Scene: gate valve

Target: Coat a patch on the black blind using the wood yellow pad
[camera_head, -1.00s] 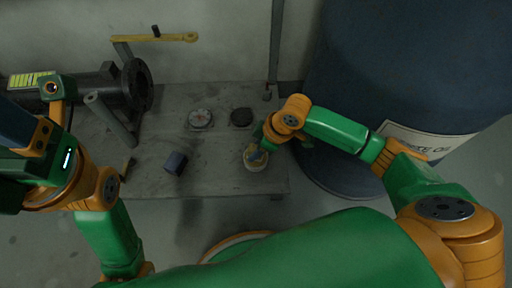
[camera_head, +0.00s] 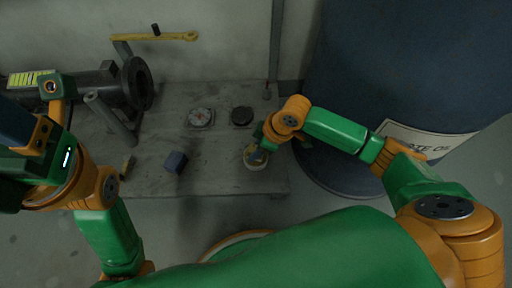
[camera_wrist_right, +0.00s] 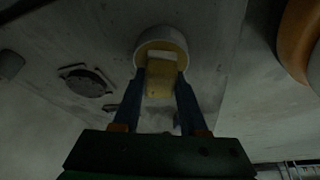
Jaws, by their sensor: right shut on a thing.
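The black blind (camera_head: 242,116) is a dark round disc lying on the grey bench, and it also shows at left in the right wrist view (camera_wrist_right: 86,82). My right gripper (camera_head: 258,151) is shut on the wood yellow pad (camera_wrist_right: 160,82), which sits between its two blue fingers. The pad is at a round pale pot (camera_head: 256,164) near the bench's front right; its rim shows in the wrist view (camera_wrist_right: 148,36). I cannot tell whether the pad touches the pot's contents. My left arm is at the left edge, and its jaws are not clear.
A square plate with a round dial (camera_head: 200,118) lies left of the blind. A dark blue block (camera_head: 176,162) stands on the bench (camera_head: 215,182). A dark flanged pipe (camera_head: 137,84) and yellow lever (camera_head: 160,38) are behind left. A large blue drum (camera_head: 400,80) stands right.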

